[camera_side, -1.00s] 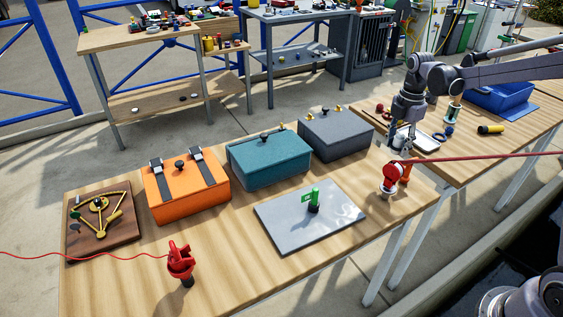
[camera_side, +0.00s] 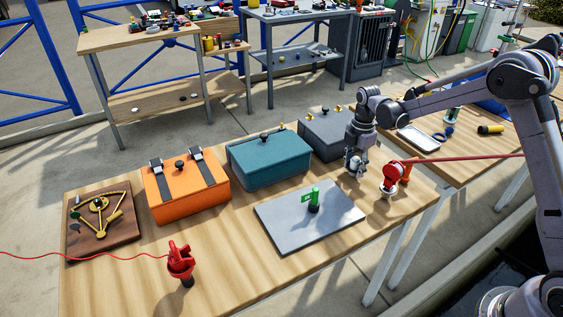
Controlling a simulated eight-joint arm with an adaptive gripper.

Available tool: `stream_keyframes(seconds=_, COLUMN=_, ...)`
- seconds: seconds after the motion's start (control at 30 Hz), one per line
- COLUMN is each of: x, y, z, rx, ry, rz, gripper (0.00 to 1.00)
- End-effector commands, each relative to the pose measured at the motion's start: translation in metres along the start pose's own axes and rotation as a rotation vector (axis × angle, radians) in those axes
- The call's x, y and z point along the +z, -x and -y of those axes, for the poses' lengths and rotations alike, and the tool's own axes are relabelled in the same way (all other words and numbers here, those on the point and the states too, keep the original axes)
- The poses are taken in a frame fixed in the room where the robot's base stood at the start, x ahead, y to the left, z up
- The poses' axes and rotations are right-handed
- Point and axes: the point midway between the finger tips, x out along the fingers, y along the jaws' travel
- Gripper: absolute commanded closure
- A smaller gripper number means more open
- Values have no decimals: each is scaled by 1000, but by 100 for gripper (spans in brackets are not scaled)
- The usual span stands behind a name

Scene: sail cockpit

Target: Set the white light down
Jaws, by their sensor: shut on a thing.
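My gripper (camera_side: 356,164) hangs fingers-down in front of the grey case (camera_side: 331,136). It is shut on a small pale thing, the white light (camera_side: 353,170), which is mostly hidden between the fingers. I cannot tell whether the light touches the table. The grey plate (camera_side: 290,232) with a green-handled part (camera_side: 313,203) standing on it lies to the left and nearer the camera. The red winch-like fitting (camera_side: 391,175) with a red line stands just right of my gripper.
A teal case (camera_side: 269,163) and an orange case (camera_side: 186,190) stand along the back. A red fitting (camera_side: 180,262) and a sextant board (camera_side: 101,222) are at the left. The front middle of the wooden table (camera_side: 235,272) is bare. A side table holds a white tray (camera_side: 418,139).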

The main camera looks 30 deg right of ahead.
Motion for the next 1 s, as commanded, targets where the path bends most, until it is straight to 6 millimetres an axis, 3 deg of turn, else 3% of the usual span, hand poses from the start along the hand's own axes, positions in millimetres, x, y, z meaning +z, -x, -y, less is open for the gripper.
stream_keyframes(seconds=0.43, x=0, y=-11, z=0, rx=0, ry=0, rz=0, gripper=89)
stream_keyframes(seconds=0.47, x=0, y=-11, z=0, rx=0, ry=0, rz=0, gripper=52)
stream_keyframes(seconds=0.5, x=0, y=-10, z=0, rx=0, ry=0, rz=0, gripper=41)
stream_keyframes(seconds=0.53, x=0, y=-10, z=0, rx=0, ry=0, rz=0, gripper=35)
stream_keyframes(seconds=0.87, x=0, y=-9, z=0, rx=0, ry=0, rz=0, gripper=35)
stream_keyframes(seconds=1.0, x=0, y=2, z=0, rx=0, ry=0, rz=0, gripper=35)
